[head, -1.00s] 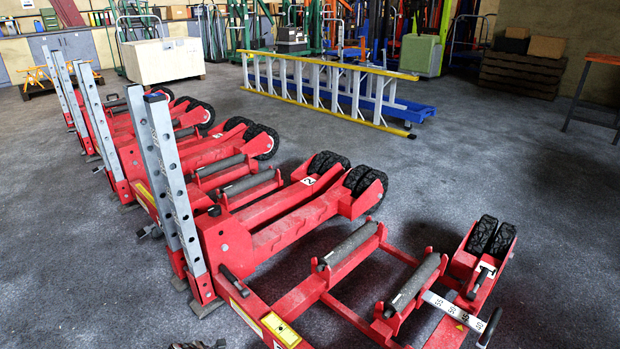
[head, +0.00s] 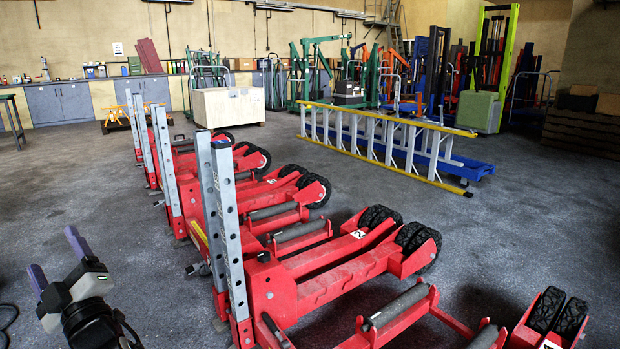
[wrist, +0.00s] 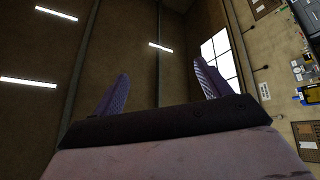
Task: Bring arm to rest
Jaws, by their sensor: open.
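My gripper (head: 56,262) is at the lower left in the head view, with its two purple fingers apart and nothing between them. It points up and is clear of the red trolley jacks. In the wrist view my gripper (wrist: 160,90) shows its two fingers spread, with the ceiling and wall beyond. The nearest red trolley jack (head: 340,266) lies to the right of the gripper, with grey upright perforated posts (head: 230,235) at its left end and black wheels at its right end.
More red jacks stand in a row behind. A yellow and grey ladder (head: 385,145) lies on its side by a blue trolley (head: 470,170). A pale crate (head: 228,106) stands farther back. Grey cabinets (head: 62,103) line the far wall. The floor (head: 80,195) at the left is open.

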